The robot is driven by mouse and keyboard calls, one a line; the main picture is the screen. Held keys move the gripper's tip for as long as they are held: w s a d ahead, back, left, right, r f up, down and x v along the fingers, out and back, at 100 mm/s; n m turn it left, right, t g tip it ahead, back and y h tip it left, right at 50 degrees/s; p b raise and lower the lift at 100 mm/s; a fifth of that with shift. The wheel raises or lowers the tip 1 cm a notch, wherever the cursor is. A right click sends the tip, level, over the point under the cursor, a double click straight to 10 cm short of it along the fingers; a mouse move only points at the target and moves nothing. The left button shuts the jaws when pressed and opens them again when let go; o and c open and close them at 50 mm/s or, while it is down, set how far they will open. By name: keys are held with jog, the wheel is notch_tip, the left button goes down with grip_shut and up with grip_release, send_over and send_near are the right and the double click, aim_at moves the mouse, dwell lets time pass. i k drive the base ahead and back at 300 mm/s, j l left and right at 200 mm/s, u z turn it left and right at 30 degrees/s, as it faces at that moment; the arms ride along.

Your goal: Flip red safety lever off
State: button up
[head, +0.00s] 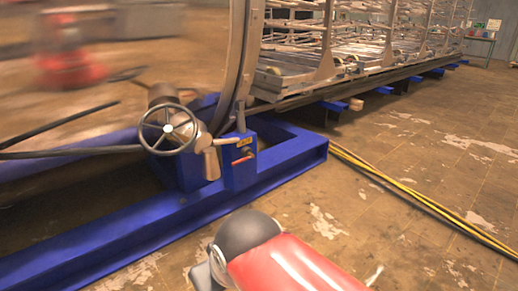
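A small red lever (242,159) sits on the front of a blue box (240,172) that stands on the blue frame near the middle of the head view. It points to the right and slightly up. Its exact setting is too small to tell. Above it is a small yellow label (244,142). Part of my red and grey arm shows at the bottom middle, in front of and below the blue box, apart from the lever. My gripper is not in view.
A spoked handwheel (167,129) stands left of the box, with a metal cylinder beside it. A large metal ring (240,60) rises behind. Yellow cables (420,198) lie on the floor at right. The floor at front right is mostly clear.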

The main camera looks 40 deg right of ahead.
aim_at(240, 161)
jog(key=i+l+z, duration=0.35)
jog(key=i+l, duration=0.9)
jog(key=l, duration=0.15)
jog(key=i+j+z, duration=0.1)
jog(key=i+j, duration=0.1)
